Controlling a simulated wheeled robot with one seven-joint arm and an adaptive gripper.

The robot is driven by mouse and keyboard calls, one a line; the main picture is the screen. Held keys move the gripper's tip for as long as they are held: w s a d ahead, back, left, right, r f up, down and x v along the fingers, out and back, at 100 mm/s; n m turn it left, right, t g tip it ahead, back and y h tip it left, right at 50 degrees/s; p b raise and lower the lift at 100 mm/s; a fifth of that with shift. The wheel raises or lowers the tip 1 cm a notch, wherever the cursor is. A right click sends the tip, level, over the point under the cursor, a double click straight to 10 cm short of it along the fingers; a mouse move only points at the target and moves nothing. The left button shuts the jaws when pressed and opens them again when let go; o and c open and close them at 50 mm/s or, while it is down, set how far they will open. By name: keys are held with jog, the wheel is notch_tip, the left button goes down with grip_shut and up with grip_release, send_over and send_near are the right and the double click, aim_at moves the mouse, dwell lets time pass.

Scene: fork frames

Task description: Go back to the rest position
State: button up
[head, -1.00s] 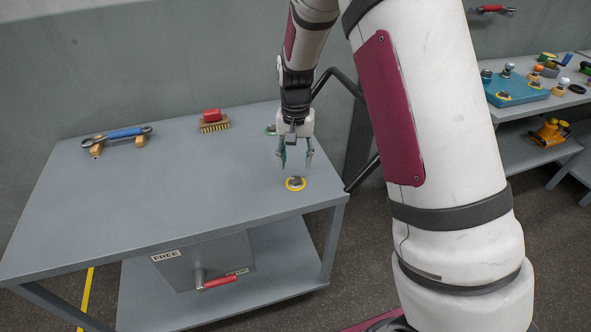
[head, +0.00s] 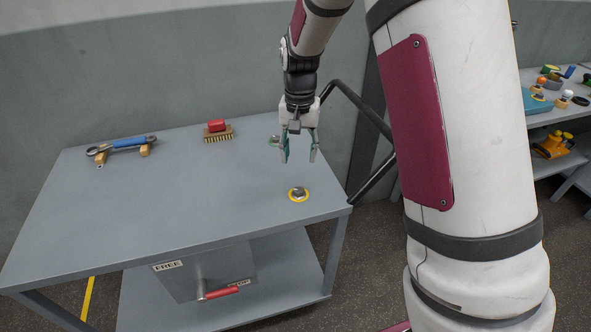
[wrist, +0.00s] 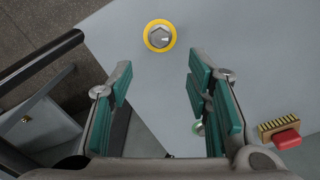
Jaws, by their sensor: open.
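My gripper (head: 299,148) is open and empty above the right part of the grey table (head: 150,205). In the wrist view its two green-padded fingers (wrist: 160,95) stand wide apart with nothing between them. A metal hex piece in a yellow ring (head: 298,194) sits on the table near its right front corner, below and in front of the gripper. It also shows in the wrist view (wrist: 159,37), beyond the fingertips.
A blue-handled wrench (head: 128,143) rests on wooden blocks at the table's back left. A red-backed brush (head: 218,131) lies at the back. A small green item (head: 274,140) is partly hidden behind the gripper. Another bench (head: 560,115) with several items stands at the right.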

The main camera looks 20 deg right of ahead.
jog(key=s+r+n+t+p, duration=0.1)
jog(key=s+r+n+t, duration=0.1)
jog(key=s+r, duration=1.2)
jog(key=s+r+n+t, duration=0.1)
jog(key=s+r, duration=0.1)
jog(key=s, duration=0.7)
jog(key=s+r+n+t+p, duration=0.1)
jog(key=s+r+n, duration=0.1)
jog(key=s, duration=0.7)
jog(key=shift+s+d+r, duration=0.15)
jog(key=shift+d+r, duration=0.2)
jog(key=shift+r, duration=0.25)
